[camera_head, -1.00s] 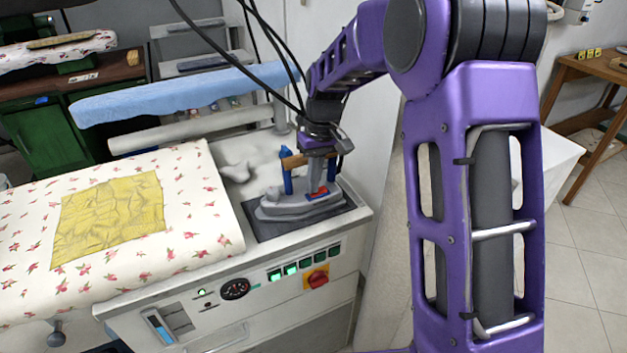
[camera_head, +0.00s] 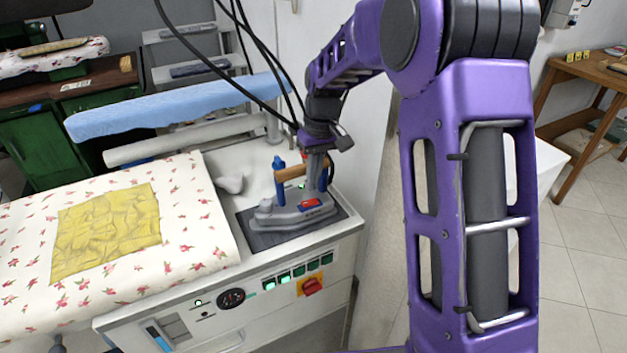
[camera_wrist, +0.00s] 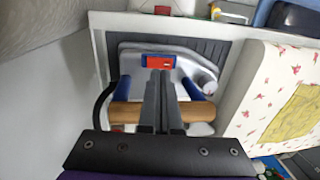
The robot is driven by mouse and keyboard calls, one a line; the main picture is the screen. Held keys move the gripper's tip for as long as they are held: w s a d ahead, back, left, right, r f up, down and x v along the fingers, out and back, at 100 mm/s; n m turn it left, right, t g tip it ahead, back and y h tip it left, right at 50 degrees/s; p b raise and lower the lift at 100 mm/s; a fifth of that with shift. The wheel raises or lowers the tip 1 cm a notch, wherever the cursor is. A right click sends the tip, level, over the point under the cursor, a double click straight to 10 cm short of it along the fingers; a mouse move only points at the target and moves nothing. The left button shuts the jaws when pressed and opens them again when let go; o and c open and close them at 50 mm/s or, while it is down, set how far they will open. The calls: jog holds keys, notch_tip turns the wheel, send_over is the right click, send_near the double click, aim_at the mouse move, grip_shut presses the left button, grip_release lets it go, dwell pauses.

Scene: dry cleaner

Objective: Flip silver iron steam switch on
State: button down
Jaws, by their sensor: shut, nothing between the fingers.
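The silver iron (camera_head: 290,215) rests on a dark ribbed pad (camera_head: 262,238) at the right end of the ironing station. It has a wooden handle (camera_head: 291,173) between blue posts and a red switch (camera_head: 311,204) on its body. In the wrist view, the iron (camera_wrist: 135,62) lies beneath my gripper and the red switch (camera_wrist: 160,62) shows just beyond the fingertips. My gripper (camera_wrist: 159,75) is shut and empty, its fingers passing over the wooden handle (camera_wrist: 125,112). In the head view, my gripper (camera_head: 314,190) points down near the switch; whether it touches is unclear.
A floral padded board (camera_head: 195,235) with a yellow cloth (camera_head: 105,233) lies left of the iron. A control panel with green buttons and a red knob (camera_head: 312,286) is on the station front. A wall stands close to the right. Black cables hang near my arm.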

aim_at(305, 202)
notch_tip(305, 202, up, 10)
jog(key=d, duration=0.1)
jog(key=shift+w+r+p, duration=0.25)
jog(key=shift+p, duration=0.1)
jog(key=shift+d, duration=0.1)
jog(key=a+p, duration=0.1)
jog(key=p, duration=0.2)
jog(key=shift+s+a, duration=0.15)
jog(key=shift+s, duration=0.05)
jog(key=f, duration=0.4)
jog(key=a+f, duration=0.1)
jog(key=f, duration=0.8)
jog(key=shift+s+a+f+b, duration=0.3)
jog(key=shift+s+f+b, duration=0.05)
jog(key=shift+f+b, duration=0.05)
